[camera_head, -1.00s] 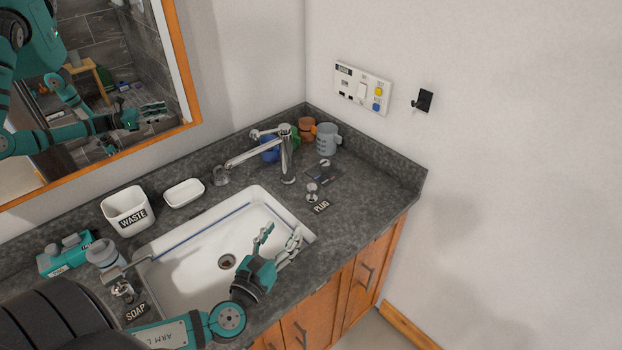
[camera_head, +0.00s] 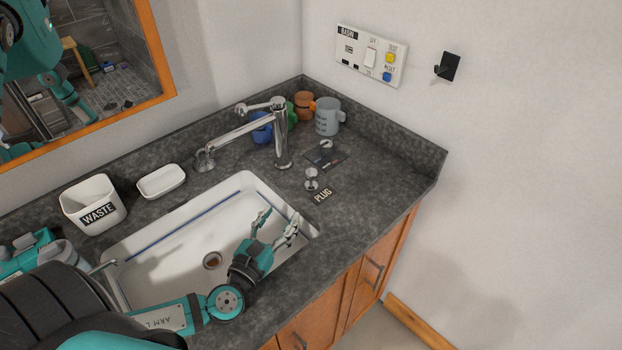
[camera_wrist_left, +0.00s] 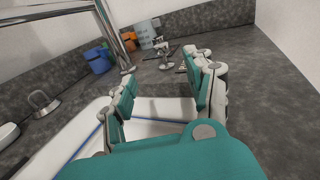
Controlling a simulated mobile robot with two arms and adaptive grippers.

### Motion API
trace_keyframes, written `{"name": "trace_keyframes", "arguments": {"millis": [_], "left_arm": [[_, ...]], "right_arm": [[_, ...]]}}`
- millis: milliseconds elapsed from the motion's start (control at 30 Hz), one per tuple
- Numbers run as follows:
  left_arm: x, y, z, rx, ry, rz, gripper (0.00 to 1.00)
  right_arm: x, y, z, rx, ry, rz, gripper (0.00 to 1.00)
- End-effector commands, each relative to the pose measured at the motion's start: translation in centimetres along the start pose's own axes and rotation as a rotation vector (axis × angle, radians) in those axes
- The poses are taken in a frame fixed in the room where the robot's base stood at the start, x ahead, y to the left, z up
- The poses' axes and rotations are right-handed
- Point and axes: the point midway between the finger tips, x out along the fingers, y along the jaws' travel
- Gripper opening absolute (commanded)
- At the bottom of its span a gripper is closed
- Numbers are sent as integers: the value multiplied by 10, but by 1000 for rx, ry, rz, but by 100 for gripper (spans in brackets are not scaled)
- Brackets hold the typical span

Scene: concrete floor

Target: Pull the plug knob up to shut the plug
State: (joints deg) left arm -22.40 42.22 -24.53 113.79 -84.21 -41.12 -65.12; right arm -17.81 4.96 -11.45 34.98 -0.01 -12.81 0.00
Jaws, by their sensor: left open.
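The plug knob (camera_head: 311,180) is a small chrome knob on the dark counter, right of the faucet base and beside the PLUG label (camera_head: 323,195). In the left wrist view the knob (camera_wrist_left: 165,62) shows ahead, between and beyond the fingers. The drain (camera_head: 212,261) is a round opening in the white sink (camera_head: 170,252). My left gripper (camera_head: 277,224) is open and empty over the sink's right part, short of the knob and apart from it. It also shows in the left wrist view (camera_wrist_left: 166,85). My right gripper is not in view.
The chrome faucet (camera_head: 281,140) stands left of the knob. A control plate (camera_head: 326,153) with a small chrome knob lies behind it. The counter right of the knob is clear.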

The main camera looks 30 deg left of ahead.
Motion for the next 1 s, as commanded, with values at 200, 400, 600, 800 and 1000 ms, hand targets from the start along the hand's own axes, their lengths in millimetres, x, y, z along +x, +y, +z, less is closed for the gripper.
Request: {"name": "trace_keyframes", "arguments": {"millis": [200, 400, 600, 800, 1000], "left_arm": [[15, 0, -3, 0, -3, 2, 54], [55, 0, 0, 0, -5, 2, 54], [99, 0, -1, -2, -4, 2, 54], [140, 0, -2, 0, -3, 1, 54], [166, 0, -4, -1, -1, 1, 54]], "right_arm": [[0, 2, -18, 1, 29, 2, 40], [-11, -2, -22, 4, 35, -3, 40], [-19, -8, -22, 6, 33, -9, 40], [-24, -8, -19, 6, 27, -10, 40], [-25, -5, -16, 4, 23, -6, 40]]}}
